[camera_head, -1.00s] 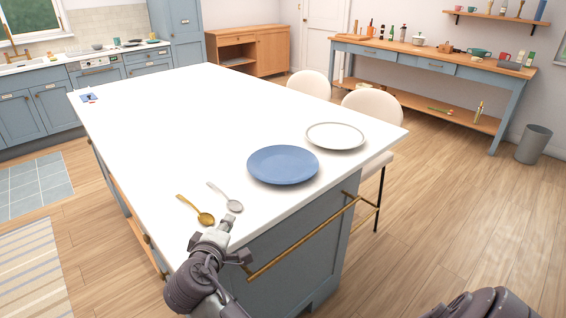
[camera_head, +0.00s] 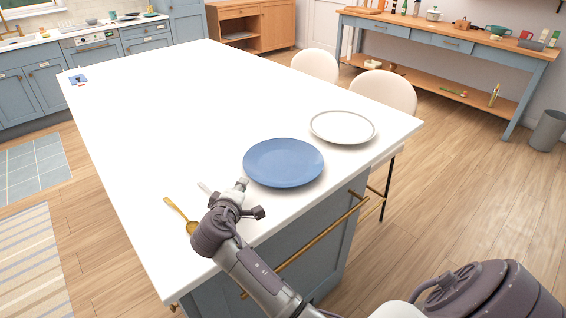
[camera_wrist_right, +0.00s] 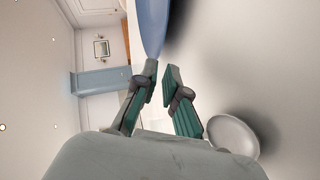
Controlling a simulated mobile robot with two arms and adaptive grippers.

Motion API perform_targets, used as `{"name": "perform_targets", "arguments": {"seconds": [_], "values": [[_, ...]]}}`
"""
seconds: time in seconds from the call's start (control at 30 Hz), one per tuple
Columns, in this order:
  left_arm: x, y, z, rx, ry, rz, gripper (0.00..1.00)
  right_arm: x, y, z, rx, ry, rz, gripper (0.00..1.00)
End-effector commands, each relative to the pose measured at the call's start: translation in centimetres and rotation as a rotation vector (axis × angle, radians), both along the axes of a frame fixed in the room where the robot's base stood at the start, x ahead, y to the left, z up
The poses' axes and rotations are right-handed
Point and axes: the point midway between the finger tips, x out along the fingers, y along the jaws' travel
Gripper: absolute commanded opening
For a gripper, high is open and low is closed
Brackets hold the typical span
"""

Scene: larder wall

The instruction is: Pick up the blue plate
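The blue plate (camera_head: 283,163) lies flat on the white island top, near its front right end. My right gripper (camera_head: 250,198) is just in front of the plate's near left rim, with its fingers apart and nothing between them. In the right wrist view the two fingertips (camera_wrist_right: 161,70) show a gap, and the plate's rim (camera_wrist_right: 152,25) is edge-on just beyond them. I cannot tell whether a fingertip touches the rim. My left gripper is not in view.
A white plate (camera_head: 343,127) sits behind and right of the blue one. A gold spoon (camera_head: 181,214) lies left of my gripper; a silver spoon (camera_head: 204,188) is mostly hidden behind it. A brass rail (camera_head: 318,240) runs along the island's front.

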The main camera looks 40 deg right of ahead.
Motion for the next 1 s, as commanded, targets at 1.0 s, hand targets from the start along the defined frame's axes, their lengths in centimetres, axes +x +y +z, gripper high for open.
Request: {"name": "perform_targets", "arguments": {"seconds": [1.0], "values": [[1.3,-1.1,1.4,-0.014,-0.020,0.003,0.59,4.1,-4.9,-1.9,0.001,0.000,-0.001,0.00]]}}
